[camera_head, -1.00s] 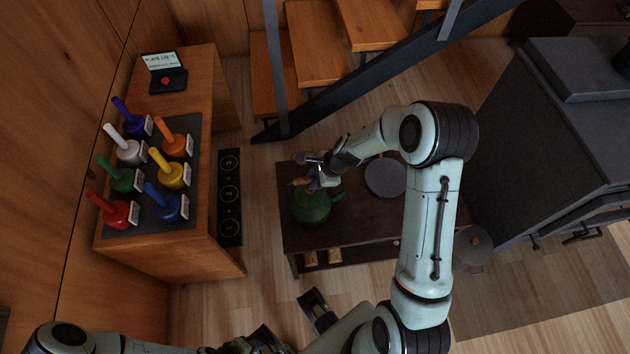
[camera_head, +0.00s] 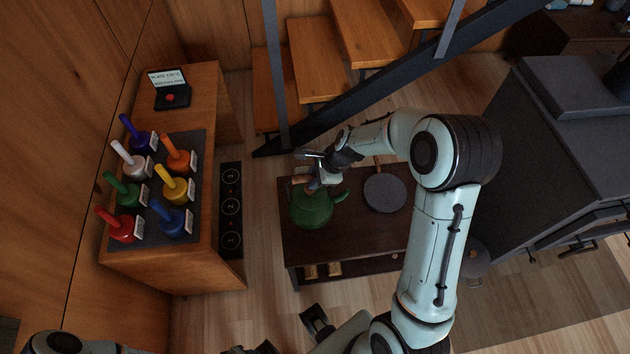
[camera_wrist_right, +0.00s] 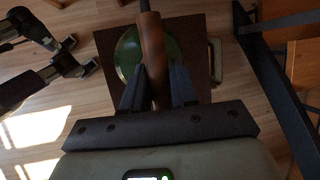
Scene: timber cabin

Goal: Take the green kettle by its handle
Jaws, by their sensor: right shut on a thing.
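The green kettle (camera_head: 311,209) is at the left end of the low dark table (camera_head: 350,245), spout toward the right. Whether its base touches the tabletop is hard to tell. My right gripper (camera_head: 318,180) is shut on its brown wooden handle. In the right wrist view the handle (camera_wrist_right: 152,50) runs between the two fingers (camera_wrist_right: 158,88), with the green body (camera_wrist_right: 128,55) beyond, partly hidden. My left gripper (camera_head: 292,333) is low in the head view, fingers apart and empty. It also shows at upper left of the wrist view (camera_wrist_right: 66,52).
A grey round pan (camera_head: 385,193) lies on the table right of the kettle. A wooden counter (camera_head: 170,265) with several coloured-handled items stands left, beside a numbered dark strip (camera_head: 231,208). Stairs (camera_head: 320,70) rise behind; a dark stove (camera_head: 550,150) stands right.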

